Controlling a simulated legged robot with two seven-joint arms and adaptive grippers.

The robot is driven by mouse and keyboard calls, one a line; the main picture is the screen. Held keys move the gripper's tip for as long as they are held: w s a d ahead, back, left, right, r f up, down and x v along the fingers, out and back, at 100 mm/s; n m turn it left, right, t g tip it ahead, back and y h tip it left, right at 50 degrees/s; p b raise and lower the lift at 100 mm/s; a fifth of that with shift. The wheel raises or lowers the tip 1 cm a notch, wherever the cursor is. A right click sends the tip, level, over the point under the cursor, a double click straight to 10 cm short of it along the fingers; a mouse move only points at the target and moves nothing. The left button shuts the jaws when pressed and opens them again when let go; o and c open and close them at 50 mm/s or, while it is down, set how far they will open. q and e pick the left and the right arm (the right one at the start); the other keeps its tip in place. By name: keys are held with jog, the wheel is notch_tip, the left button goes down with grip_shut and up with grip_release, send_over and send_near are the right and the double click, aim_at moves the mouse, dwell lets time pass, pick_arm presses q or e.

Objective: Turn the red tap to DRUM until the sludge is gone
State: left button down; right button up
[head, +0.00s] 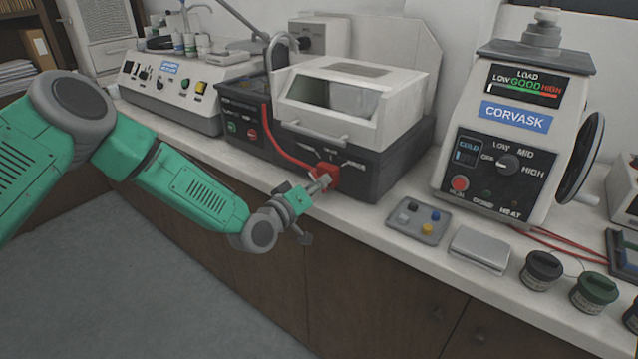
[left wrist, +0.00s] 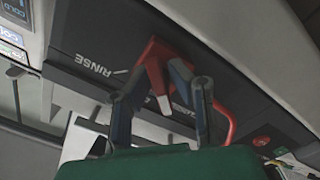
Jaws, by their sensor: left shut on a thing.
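The red tap (head: 328,174) is on the front of the dark-based machine with the white hood, at its lower middle. My left gripper (head: 318,184) is at the tap and shut on it. In the left wrist view the red tap (left wrist: 155,65) shows with a pale tip, and the fingers of my left gripper (left wrist: 160,92) stand on either side of it. A RINSE label (left wrist: 97,65) with a line mark is beside the tap there. The DRUM label cannot be made out. No sludge can be made out in either view. My right gripper is not in view.
The white hood (head: 345,100) is closed, with a red hose (head: 285,148) running down to the tap. The CORVASK press (head: 515,130) stands at right. A grey tray (head: 418,220), a silver box (head: 480,248) and lidded jars (head: 541,270) sit along the counter front.

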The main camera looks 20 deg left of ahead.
pick_arm(q)
jog(key=shift+a+r+y, duration=0.15)
jog(key=shift+r+y, duration=0.1)
jog(key=shift+y, duration=0.05)
jog(key=shift+w+a, duration=0.1)
jog(key=shift+a, duration=0.1)
jog(key=shift+m, duration=0.3)
jog(key=m, duration=0.3)
jog(key=shift+d+m, duration=0.1)
jog(key=shift+m, duration=2.4)
